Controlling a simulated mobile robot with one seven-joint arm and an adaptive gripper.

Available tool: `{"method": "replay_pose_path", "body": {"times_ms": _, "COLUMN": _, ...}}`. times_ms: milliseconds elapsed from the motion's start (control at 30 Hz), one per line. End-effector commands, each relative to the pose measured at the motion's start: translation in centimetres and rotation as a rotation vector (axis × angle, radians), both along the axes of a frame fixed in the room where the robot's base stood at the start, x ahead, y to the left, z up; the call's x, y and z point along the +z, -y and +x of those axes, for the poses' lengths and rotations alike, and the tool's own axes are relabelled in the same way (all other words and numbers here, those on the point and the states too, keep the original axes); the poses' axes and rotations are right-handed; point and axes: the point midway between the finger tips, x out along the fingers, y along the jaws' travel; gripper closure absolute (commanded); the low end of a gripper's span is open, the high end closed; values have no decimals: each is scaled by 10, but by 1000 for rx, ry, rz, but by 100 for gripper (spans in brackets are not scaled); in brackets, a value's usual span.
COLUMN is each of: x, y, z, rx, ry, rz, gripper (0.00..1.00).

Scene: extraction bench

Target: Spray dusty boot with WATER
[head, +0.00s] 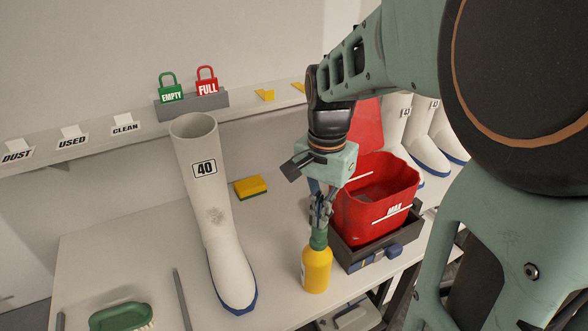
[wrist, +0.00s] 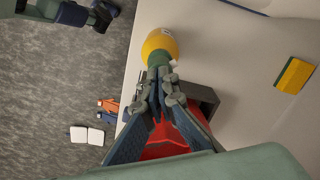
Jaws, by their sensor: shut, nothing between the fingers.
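A white boot (head: 205,195) marked 40, with a blue sole, stands upright on the bench in the head view. A grey-brown dusty patch shows on its lower shaft. A yellow bottle (head: 316,272) with a green top stands to the right of the boot. It also shows in the wrist view (wrist: 160,44). Its label is turned mostly away and I cannot read it. My gripper (head: 320,215) points down at the bottle's top; its fingers (wrist: 162,92) are shut with nothing between them. The fingers partly hide the top, and I cannot tell whether they touch it.
A red bucket (head: 372,205) marked MAX stands in a dark tray (head: 350,262) right of the bottle. A yellow-green sponge (head: 250,187) lies behind. A green brush (head: 121,317) lies front left. More white boots (head: 428,150) stand at right. A shelf (head: 90,142) holds tags.

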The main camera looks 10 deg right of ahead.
Motion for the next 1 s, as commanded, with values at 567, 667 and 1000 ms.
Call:
{"method": "replay_pose_path", "body": {"times_ms": 567, "x": -1, "y": 0, "z": 0, "rx": 0, "ry": 0, "rz": 0, "gripper": 100}}
{"method": "replay_pose_path", "body": {"times_ms": 667, "x": 4, "y": 0, "z": 0, "rx": 0, "ry": 0, "rz": 0, "gripper": 100}}
{"method": "replay_pose_path", "body": {"times_ms": 1000, "x": 14, "y": 0, "z": 0, "rx": 0, "ry": 0, "rz": 0, "gripper": 100}}
